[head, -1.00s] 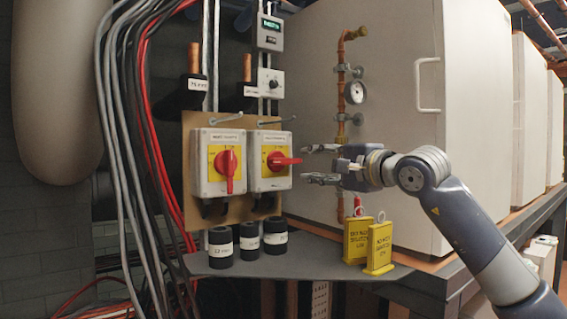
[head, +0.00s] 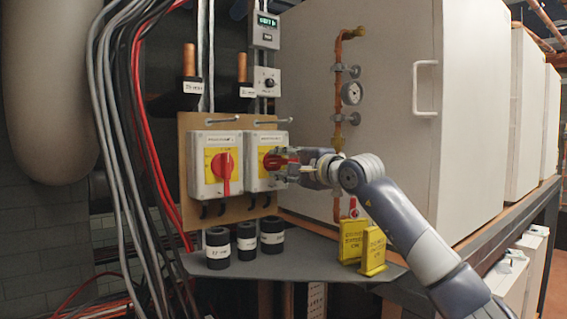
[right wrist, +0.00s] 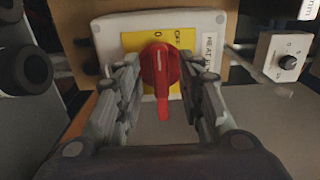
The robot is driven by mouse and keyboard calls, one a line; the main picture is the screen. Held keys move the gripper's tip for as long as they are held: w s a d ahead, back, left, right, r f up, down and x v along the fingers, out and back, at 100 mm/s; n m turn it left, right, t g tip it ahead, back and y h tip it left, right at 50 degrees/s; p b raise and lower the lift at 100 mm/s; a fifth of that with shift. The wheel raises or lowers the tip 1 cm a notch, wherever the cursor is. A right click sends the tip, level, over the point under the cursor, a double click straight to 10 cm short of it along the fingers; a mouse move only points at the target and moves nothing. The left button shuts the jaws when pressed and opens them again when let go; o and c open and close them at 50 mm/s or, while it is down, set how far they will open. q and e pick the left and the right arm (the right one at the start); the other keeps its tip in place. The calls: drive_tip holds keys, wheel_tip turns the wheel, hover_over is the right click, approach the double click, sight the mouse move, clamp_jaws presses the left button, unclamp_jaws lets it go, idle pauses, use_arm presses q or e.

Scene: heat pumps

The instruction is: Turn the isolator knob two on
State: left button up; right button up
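Two grey isolator boxes with yellow plates and red knobs are mounted side by side on a brown board. The left box's knob (head: 226,172) has its handle pointing down. The right box's knob (head: 270,161) has its handle lying sideways, pointing right; this knob also shows in the right wrist view (right wrist: 160,70), beside "OFF" and "0" marks. My right gripper (head: 280,158) is at the right box. In the right wrist view its two fingers (right wrist: 160,85) stand apart on either side of the red handle, with gaps visible. My left gripper is not in view.
Several black capped pipe ends (head: 246,243) stand below the boxes. A large white cabinet (head: 390,130) with a gauge (head: 352,93) is to the right. Cables (head: 125,150) hang at the left.

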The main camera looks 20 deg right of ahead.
clamp_jaws()
drive_tip(key=shift+m, duration=0.3)
drive_tip(key=m+b, duration=0.1)
drive_tip(key=m, duration=0.2)
drive_tip(key=shift+m+b, duration=0.3)
drive_tip(key=m+b, duration=0.1)
drive_tip(key=m, duration=0.3)
drive_tip(key=shift+f, duration=0.1)
drive_tip(key=m+b, duration=0.2)
drive_tip(key=m, duration=0.3)
drive_tip(key=shift+m, duration=0.4)
drive_tip(key=shift+m+b, duration=0.5)
drive_tip(key=shift+m, duration=1.4)
